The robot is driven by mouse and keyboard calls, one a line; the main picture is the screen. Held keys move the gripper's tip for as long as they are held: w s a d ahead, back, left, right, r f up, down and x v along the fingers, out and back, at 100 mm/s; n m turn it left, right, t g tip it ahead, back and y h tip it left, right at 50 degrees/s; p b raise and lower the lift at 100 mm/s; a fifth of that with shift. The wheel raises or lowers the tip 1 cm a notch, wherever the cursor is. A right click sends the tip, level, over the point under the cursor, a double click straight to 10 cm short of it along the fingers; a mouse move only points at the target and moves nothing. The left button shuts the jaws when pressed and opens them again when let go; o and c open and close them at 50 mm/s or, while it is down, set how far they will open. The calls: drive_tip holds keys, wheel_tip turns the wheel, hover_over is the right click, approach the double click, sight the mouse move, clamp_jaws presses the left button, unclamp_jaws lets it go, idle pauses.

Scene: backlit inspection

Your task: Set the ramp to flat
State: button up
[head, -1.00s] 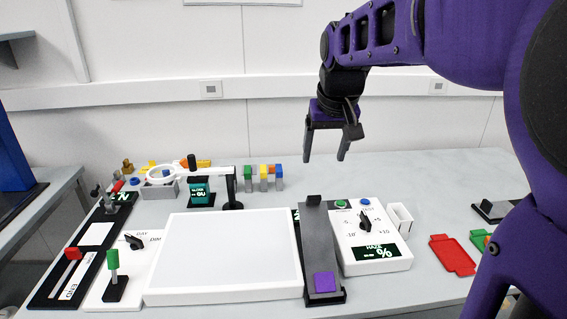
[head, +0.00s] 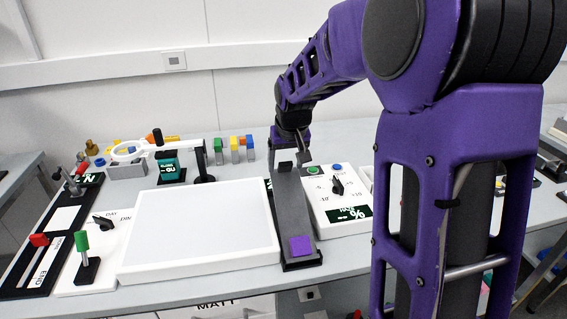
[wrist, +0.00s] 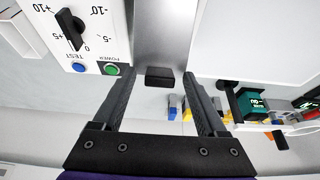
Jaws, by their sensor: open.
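The ramp (head: 289,208) is a long dark grey strip between the white light panel and the white dial box. A purple square (head: 300,246) sits at its near end. A black block (wrist: 160,77) stands at its far end; the strip also shows in the wrist view (wrist: 162,30). I cannot tell the ramp's exact tilt. My gripper (head: 290,158) is open and points down at the ramp's far end. In the wrist view its two fingers (wrist: 160,88) appear on either side of the black block, with a gap to each; I see no contact.
The dial box (head: 340,212) has a black knob (wrist: 70,30), a green POWER button (wrist: 111,69) and a blue TEST button (wrist: 79,67). The light panel (head: 205,220) lies left of the ramp. A magnifier (head: 130,151) and coloured blocks (head: 234,146) stand behind.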

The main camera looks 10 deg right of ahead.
drive_tip(key=shift+w+f, duration=0.15)
drive_tip(key=shift+f, duration=0.2)
clamp_jaws()
idle(1.2)
